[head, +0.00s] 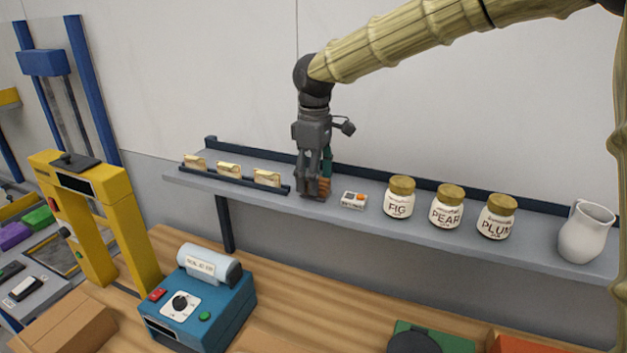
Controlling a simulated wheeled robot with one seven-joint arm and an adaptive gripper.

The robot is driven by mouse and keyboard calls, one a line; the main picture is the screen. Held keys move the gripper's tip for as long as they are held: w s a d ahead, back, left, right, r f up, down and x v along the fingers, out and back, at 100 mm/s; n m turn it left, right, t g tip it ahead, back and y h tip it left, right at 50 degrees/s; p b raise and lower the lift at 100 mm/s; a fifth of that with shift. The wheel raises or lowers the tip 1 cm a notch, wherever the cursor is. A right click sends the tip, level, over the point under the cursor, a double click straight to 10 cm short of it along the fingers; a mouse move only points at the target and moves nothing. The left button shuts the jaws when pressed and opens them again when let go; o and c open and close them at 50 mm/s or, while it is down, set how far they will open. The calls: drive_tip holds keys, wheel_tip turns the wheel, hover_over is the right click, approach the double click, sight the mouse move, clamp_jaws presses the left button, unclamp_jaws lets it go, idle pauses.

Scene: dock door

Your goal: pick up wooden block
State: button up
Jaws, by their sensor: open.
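My gripper (313,191) points down over the grey wall shelf in the head view, its fingertips close to the shelf top. A small orange-brown piece, seemingly the wooden block (324,184), shows at the fingers' right side. The fingers hide much of it, and I cannot tell whether they touch it. The gripper is open.
On the shelf (350,222), a rack with tan packets (228,170) is left of the gripper. A teal thing (327,164) is partly hidden behind the gripper. A blue machine (199,303) sits below.

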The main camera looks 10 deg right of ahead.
drive_tip(key=shift+s+f, duration=0.2)
drive_tip(key=shift+s, duration=0.55)
drive_tip(key=shift+s+f, duration=0.15)
drive_tip(key=shift+s, duration=0.55)
drive_tip(key=shift+w+f, duration=0.4)
drive_tip(key=shift+w, duration=0.35)
drive_tip(key=shift+c, duration=0.6)
drive_tip(key=shift+w+f, duration=0.1)
drive_tip(key=shift+w, duration=0.15)
drive_tip(key=c, duration=0.3)
drive_tip(key=shift+s+r, duration=0.2)
drive_tip(key=shift+s, duration=0.2)
drive_tip(key=c, duration=0.7)
drive_tip(key=shift+s+r, duration=0.15)
drive_tip(key=shift+s, duration=0.05)
drive_tip(key=shift+w, duration=0.4)
drive_tip(key=shift+s+r+b, duration=0.2)
drive_tip(key=shift+r+b, duration=0.4)
drive_tip(key=shift+r, duration=0.05)
drive_tip(key=shift+r+b, duration=0.7)
drive_tip(key=shift+r, duration=0.2)
drive_tip(key=s+a+b, duration=0.2)
drive_tip(key=s+b, duration=0.1)
drive_tip(key=s, duration=0.4)
drive_tip(key=s+a+r+b, duration=0.1)
drive_tip(key=s+a+b, duration=0.1)
drive_tip(key=s, duration=0.6)
drive_tip(key=shift+a+r+b, duration=0.3)
drive_tip(key=shift+a+b, duration=0.1)
drive_tip(key=shift+b, duration=0.45)
